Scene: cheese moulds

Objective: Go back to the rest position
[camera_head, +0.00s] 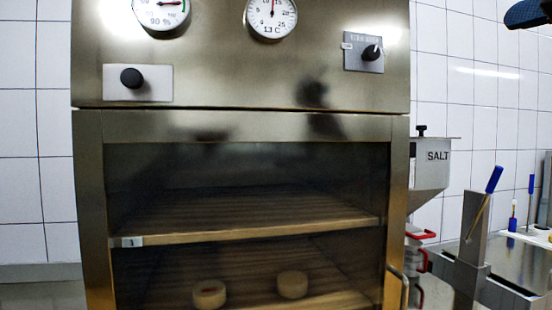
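Neither of my grippers shows clearly in the head view. A dark blue piece (528,13) juts in at the top right corner. It is cut off by the frame, and I cannot tell what it is. A steel cabinet (240,125) with a glazed front stands straight ahead. The upper shelf (250,232), tagged 1, looks empty.
A steel salt hopper (430,165) hangs right of the cabinet. Right of it, a blue-handled tool (494,180) leans at a metal stand (472,235). A door handle (397,285) sticks out at the cabinet's lower right. Gauges and knobs (131,78) line the cabinet top.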

